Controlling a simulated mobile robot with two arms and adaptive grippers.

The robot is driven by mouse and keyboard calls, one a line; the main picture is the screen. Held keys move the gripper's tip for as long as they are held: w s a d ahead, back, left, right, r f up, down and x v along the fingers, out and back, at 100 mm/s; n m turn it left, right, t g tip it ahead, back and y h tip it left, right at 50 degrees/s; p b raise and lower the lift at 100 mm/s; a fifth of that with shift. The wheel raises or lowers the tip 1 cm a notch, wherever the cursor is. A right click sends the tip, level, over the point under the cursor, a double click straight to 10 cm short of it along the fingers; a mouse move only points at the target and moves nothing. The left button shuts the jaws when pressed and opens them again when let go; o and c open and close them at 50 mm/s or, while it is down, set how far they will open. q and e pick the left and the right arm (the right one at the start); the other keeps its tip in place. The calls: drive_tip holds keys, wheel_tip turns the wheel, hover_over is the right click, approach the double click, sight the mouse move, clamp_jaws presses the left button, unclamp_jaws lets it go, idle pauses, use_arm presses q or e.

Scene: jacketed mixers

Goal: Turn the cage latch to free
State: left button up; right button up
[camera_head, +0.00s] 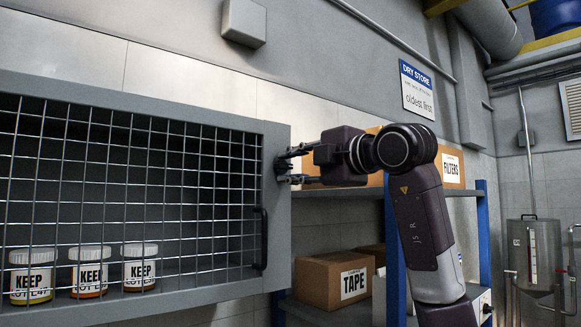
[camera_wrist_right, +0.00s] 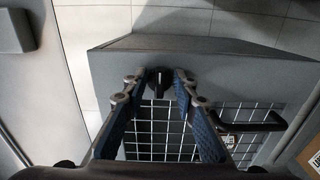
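The grey cage (camera_head: 276,215) has a wire mesh front with a black bar handle (camera_head: 261,238). The handle also shows in the right wrist view (camera_wrist_right: 250,127). The cage latch (camera_wrist_right: 158,82) is a small black knob with a pale line, on the frame beside the mesh. In the head view the fingers largely cover the latch. My right gripper (camera_head: 285,165) is at the cage's right frame. In the right wrist view its blue-padded fingers (camera_wrist_right: 157,78) stand open on both sides of the latch, with narrow gaps. My left gripper is not in view.
Labelled KEEP jars (camera_head: 89,270) stand behind the mesh. A shelf unit (camera_head: 396,255) right of the cage holds a TAPE box (camera_head: 330,283) and a FILTERS box (camera_head: 449,168). A metal tank (camera_head: 533,255) stands far right. The wall above the cage is mostly clear.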

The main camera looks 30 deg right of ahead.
drive_tip(key=s+d, duration=0.1)
drive_tip(key=s, duration=1.1)
idle(0.4)
